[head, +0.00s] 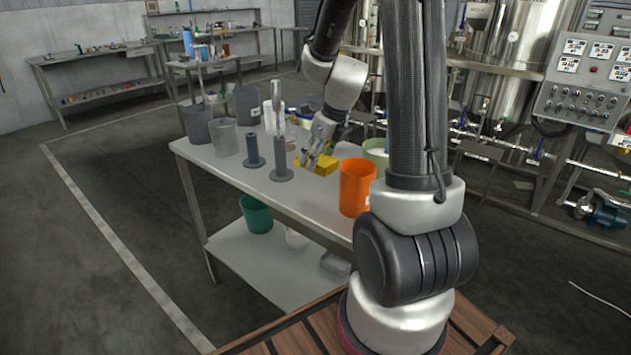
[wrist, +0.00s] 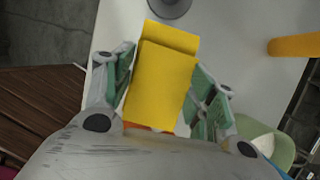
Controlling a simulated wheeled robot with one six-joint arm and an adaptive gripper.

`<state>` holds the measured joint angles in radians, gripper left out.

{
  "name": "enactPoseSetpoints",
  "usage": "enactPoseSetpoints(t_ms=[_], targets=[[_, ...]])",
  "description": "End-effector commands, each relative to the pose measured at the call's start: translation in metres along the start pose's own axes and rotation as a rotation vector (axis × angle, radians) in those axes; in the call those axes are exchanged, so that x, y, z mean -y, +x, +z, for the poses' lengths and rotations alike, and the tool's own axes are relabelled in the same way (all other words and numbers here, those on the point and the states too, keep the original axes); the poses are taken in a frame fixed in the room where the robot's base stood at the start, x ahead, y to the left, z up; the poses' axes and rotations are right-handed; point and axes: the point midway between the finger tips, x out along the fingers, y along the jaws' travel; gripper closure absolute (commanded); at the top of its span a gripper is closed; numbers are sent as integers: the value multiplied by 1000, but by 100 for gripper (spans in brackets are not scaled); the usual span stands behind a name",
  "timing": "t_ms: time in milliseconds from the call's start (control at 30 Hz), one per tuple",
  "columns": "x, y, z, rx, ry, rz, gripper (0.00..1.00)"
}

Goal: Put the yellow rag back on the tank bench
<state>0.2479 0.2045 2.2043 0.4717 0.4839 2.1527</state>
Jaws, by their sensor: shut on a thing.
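The yellow rag (wrist: 160,84) is a folded block that sits between the two green-padded fingers of my gripper (wrist: 165,92) in the wrist view. In the head view the rag (head: 318,165) shows at the top of the white bench (head: 228,165), just below my gripper (head: 312,153). My gripper is shut on the rag. Whether the rag touches the bench top or hangs slightly above it, I cannot tell.
An orange bucket (head: 357,187) stands right of the rag, with a pale green bucket (head: 376,152) behind it. Grey flanged posts (head: 281,160) and grey buckets (head: 223,136) stand to the left. A green bucket (head: 256,213) is on the lower shelf. Steel tanks (head: 520,60) are behind.

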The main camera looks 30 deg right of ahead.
Motion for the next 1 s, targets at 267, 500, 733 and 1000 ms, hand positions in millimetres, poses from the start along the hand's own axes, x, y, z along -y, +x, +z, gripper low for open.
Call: enactPoseSetpoints(t_ms=[267,500,733,1000], targets=[[1,36,-14,-2,1,2,62],[1,65,-25,-1,1,1,62],[1,65,-24,1,-1,0,62],[1,67,-25,1,0,0,22]])
